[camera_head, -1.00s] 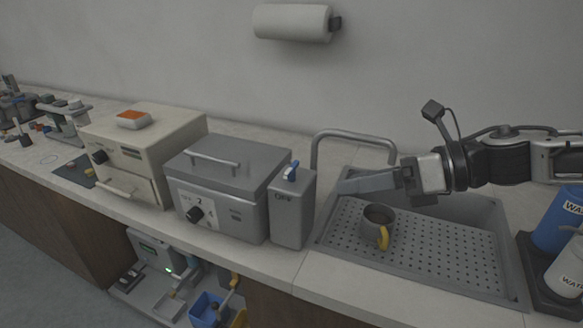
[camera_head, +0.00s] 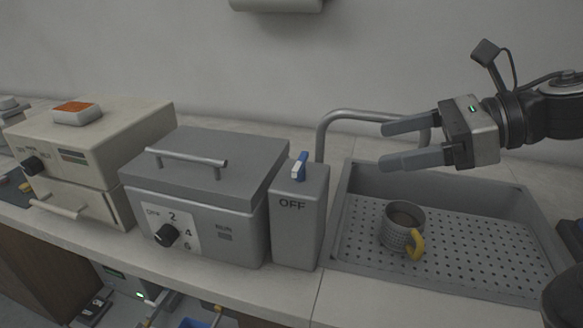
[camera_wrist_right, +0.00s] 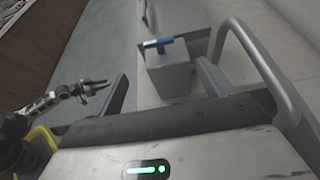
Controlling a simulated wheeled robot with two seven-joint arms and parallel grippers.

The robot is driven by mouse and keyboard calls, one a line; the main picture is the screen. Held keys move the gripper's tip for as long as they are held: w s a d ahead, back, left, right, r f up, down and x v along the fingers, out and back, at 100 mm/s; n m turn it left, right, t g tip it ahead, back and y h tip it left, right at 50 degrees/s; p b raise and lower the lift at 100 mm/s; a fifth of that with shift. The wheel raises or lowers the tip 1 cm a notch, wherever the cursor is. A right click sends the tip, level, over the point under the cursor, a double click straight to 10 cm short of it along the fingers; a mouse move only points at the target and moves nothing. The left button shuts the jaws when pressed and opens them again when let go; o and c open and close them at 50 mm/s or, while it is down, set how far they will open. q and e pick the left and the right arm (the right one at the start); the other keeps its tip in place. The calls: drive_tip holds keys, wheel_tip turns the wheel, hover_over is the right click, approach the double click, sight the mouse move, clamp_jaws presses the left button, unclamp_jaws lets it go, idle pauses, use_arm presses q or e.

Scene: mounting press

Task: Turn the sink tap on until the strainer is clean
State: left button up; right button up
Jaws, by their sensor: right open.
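The strainer (camera_head: 396,233) is a grey perforated cup with a yellow handle. It stands upright in the sink (camera_head: 480,240) with brown matter inside. The tap's grey pipe (camera_head: 350,115) arches behind the sink's left end. A grey box (camera_head: 298,235) marked OFF stands left of the sink, with a blue and white lever (camera_head: 299,167) on top; the lever also shows in the right wrist view (camera_wrist_right: 158,43). My right gripper (camera_head: 384,146) is open and empty above the sink, right of the lever, fingers pointing left. A small dark gripper (camera_wrist_right: 90,88), apparently my left, shows in the right wrist view; its jaws are unclear.
A grey lidded bath (camera_head: 205,195) with a knob stands left of the OFF box. A beige unit (camera_head: 90,150) with an orange-topped block (camera_head: 76,112) is farther left. A paper roll (camera_head: 278,4) hangs on the wall. No water stream is visible.

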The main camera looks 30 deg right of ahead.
sight(304, 162)
drive_tip(key=p+x, duration=0.4)
drive_tip(key=x, duration=0.9)
drive_tip(key=shift+s+a, duration=0.15)
drive_tip(key=shift+w+a+f, duration=0.2)
drive_tip(key=shift+w+a, duration=0.2)
drive_tip(key=shift+w, duration=0.1)
use_arm(q)
drive_tip(key=shift+s+a+r+m, duration=0.3)
drive_tip(key=shift+a+r, duration=0.05)
drive_tip(key=shift+r, duration=0.3)
use_arm(e)
drive_tip(key=shift+w+a+f, duration=0.1)
drive_tip(key=shift+w+a, duration=0.1)
drive_tip(key=shift+w, duration=0.05)
use_arm(q)
drive_tip(key=shift+r, duration=0.1)
use_arm(e)
drive_tip(key=shift+c, duration=0.3)
drive_tip(key=c, duration=0.9)
